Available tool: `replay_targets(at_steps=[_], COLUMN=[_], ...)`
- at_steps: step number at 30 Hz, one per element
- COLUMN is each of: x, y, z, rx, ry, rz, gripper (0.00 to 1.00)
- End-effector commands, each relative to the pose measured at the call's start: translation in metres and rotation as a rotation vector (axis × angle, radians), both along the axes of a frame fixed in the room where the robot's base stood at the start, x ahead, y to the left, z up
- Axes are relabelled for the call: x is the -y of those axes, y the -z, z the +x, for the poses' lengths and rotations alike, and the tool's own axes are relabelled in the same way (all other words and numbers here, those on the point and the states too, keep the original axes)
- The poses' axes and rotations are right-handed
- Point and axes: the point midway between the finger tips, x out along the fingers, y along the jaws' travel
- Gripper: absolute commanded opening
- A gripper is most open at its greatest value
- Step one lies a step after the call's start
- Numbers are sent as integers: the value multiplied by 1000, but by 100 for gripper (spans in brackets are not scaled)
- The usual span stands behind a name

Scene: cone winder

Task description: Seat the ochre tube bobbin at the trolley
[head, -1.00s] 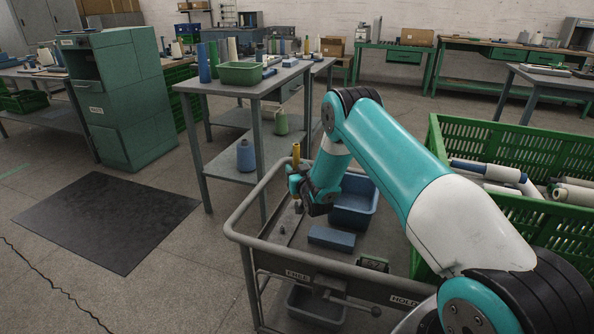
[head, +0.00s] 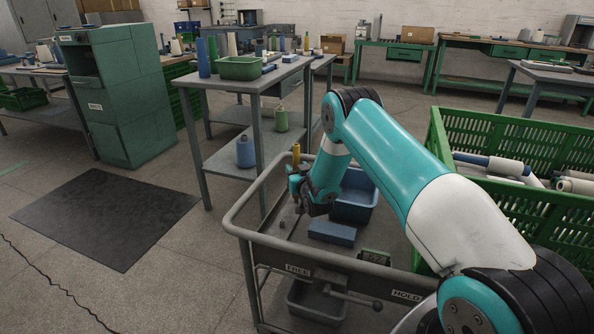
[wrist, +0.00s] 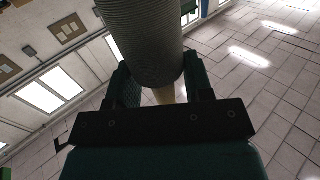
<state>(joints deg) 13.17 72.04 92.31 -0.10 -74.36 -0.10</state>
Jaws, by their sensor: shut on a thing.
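The ochre tube bobbin (head: 296,154) stands upright in my gripper (head: 299,190), its ochre top showing above the jaws in the head view. In the wrist view, my gripper (wrist: 163,92) is shut around a ribbed, shaded grey-looking cylinder (wrist: 148,40), with a pale ochre part (wrist: 172,94) below it. The grey trolley (head: 262,242) is beneath, and the gripper is over its left part. A small grey peg (head: 282,225) shows on the trolley deck, left of and below the gripper. The bobbin's lower end is mostly hidden by the jaws.
A blue block (head: 332,233) and a blue bin (head: 353,205) stand on the trolley. Its front has FREE and HOLD labels and a lever (head: 350,298). A green crate of tubes (head: 520,150) stands right. A table (head: 250,88) stands behind. Open floor lies left.

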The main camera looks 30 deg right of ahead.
Motion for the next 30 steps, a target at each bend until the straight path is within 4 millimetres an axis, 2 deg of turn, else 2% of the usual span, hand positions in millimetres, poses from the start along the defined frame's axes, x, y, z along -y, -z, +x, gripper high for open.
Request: replay_targets(at_steps=[30], x=[0], y=[16], z=[0], rx=[1], ry=[0], rz=[0], gripper=[22])
